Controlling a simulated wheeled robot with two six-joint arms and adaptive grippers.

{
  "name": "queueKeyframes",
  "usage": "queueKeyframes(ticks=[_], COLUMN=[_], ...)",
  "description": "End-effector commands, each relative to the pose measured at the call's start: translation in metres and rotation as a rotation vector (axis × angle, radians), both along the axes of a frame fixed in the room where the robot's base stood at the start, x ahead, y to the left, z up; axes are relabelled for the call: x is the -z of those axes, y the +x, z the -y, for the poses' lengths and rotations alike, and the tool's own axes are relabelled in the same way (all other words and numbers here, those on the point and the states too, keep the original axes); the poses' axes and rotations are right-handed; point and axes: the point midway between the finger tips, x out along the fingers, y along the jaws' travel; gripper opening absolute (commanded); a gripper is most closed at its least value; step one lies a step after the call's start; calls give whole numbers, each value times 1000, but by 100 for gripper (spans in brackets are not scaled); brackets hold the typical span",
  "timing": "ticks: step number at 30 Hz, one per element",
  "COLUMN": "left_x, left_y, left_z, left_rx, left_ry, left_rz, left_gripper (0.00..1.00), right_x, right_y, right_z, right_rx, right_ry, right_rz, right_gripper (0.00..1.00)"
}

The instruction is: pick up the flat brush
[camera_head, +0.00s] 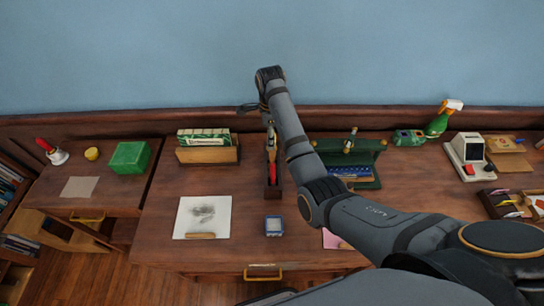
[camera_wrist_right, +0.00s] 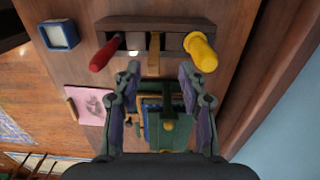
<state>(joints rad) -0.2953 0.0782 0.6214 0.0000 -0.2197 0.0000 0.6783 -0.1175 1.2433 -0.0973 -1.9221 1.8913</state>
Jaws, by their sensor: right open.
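A narrow dark wooden holder (camera_head: 273,188) stands on the desk and holds upright tools. In the right wrist view, the holder (camera_wrist_right: 120,25) has a red-handled tool (camera_wrist_right: 107,53), a flat tan piece (camera_wrist_right: 154,52) in the middle that looks like the flat brush, and a yellow-handled tool (camera_wrist_right: 201,50). The bristles cannot be made out. My right gripper (camera_wrist_right: 159,78) is open and empty, its fingers pointing at the holder with the tan piece ahead between them, apart from it. In the head view the right gripper (camera_head: 254,107) is above the holder's far end. My left gripper is not in view.
A green rack (camera_head: 372,147) stands right of the holder, partly behind my arm. A card-box (camera_head: 207,155) stands left. A blue-framed square (camera_head: 273,226) and a white sheet (camera_head: 203,217) lie in front. The wall (camera_head: 180,55) is close behind.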

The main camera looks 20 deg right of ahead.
Motion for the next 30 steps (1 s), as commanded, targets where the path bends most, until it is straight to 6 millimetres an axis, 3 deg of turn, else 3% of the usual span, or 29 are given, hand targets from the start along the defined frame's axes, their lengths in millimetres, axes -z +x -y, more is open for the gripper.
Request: queueKeyframes(ticks=[3, 6, 13, 18, 23, 30], left_x=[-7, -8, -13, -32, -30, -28], left_y=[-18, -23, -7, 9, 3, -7], left_z=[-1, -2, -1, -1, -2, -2], left_rx=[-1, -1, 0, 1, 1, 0], left_ry=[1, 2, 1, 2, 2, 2], left_rz=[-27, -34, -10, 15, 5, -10], left_gripper=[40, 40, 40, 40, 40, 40], right_x=[21, 35, 45, 70, 92, 94], right_y=[-2, -1, -2, -9, -8, -8], right_z=[0, 0, 1, 3, 3, 3], right_rx=[0, 0, 0, 0, 0, 0], right_ry=[0, 0, 0, 0, 0, 0], right_rz=[-6, -4, -2, -6, -3, 0], right_gripper=[42, 42, 42, 42, 42, 40])
